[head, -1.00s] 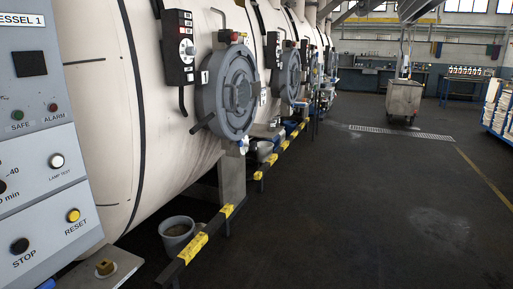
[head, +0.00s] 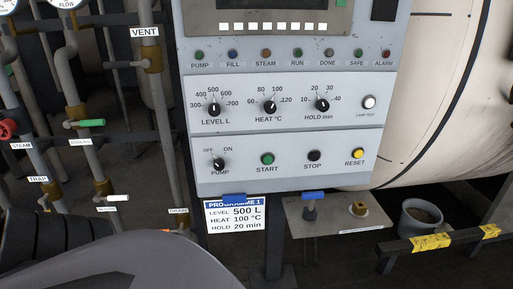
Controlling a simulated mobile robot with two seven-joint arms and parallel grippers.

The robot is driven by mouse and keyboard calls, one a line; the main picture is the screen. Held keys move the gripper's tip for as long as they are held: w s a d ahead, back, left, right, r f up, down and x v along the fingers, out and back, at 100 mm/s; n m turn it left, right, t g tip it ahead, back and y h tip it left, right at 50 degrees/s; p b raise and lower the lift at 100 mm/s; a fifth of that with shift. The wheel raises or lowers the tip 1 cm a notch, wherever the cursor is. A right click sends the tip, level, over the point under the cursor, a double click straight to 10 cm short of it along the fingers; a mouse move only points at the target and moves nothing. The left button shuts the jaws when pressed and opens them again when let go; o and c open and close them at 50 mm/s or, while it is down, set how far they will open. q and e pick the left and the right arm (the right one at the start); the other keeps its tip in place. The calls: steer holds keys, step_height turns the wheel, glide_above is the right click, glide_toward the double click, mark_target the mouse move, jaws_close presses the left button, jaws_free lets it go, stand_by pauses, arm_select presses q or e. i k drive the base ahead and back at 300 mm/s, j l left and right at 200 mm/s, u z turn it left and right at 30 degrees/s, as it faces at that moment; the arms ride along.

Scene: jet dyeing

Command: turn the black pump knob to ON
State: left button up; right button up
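The black pump knob (head: 218,165) is at the lower left of the grey control panel (head: 300,181) in the head view, above the PUMP label. OFF is printed at its upper left and ON at its upper right. Its small white mark appears to point up and left, towards OFF. Neither of my grippers shows in the view. A smooth grey part, seemingly of my own arm, fills the bottom left corner below the panel.
Right of the knob are the green START (head: 267,159), black STOP (head: 314,156) and yellow RESET (head: 357,154) buttons. Three setting knobs sit above. Pipes with valves stand at left. A programme card (head: 238,216) hangs below, beside a small shelf (head: 335,222) with a blue-handled valve.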

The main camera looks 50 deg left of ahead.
mark_target(219, 164)
steer(key=u, duration=1.45)
